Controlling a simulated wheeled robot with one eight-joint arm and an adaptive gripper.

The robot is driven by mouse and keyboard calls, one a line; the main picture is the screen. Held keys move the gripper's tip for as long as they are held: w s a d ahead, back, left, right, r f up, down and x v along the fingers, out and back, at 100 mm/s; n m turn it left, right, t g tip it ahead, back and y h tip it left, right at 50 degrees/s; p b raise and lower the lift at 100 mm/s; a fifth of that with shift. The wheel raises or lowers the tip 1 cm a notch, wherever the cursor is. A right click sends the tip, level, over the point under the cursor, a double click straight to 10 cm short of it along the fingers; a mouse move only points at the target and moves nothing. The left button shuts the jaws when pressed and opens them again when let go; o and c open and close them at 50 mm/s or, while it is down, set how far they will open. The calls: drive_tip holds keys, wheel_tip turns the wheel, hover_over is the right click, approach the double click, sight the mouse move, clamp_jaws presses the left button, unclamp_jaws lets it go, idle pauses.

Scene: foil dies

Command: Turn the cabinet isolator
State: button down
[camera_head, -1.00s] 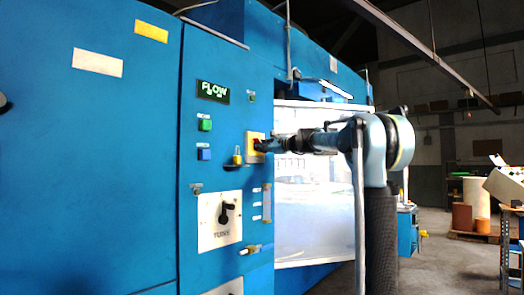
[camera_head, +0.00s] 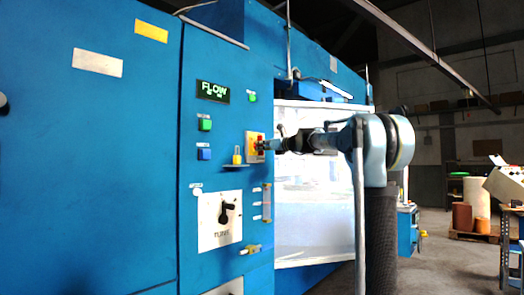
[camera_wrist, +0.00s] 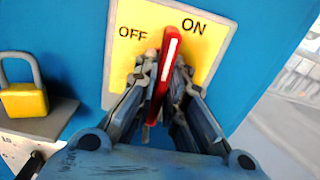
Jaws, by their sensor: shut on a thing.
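The cabinet isolator is a yellow plate (camera_wrist: 213,62) marked OFF at the left and ON at the right, on the blue cabinet face. It also shows in the head view (camera_head: 250,142). Its red handle (camera_wrist: 169,62), with a white stripe, stands near upright, its top between the two words and leaning slightly toward ON. My gripper (camera_wrist: 165,80) is shut on the handle, one finger on each side. It also shows in the head view (camera_head: 267,146), reaching in from the right. The handle's lower part is partly hidden by the fingers.
A yellow padlock (camera_wrist: 25,99) sits on a small shelf left of the isolator; it also shows in the head view (camera_head: 237,156). Green (camera_head: 205,124) and blue (camera_head: 204,154) buttons and a black rotary switch (camera_head: 227,212) are nearby. Open floor (camera_head: 445,265) lies at the right.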

drive_tip(key=shift+m, duration=0.3)
drive_tip(key=c, duration=1.7)
unclamp_jaws()
drive_tip(key=shift+w, duration=0.1)
drive_tip(key=shift+o, duration=0.2)
drive_tip(key=v, duration=1.2)
drive_tip(key=shift+f, duration=0.1)
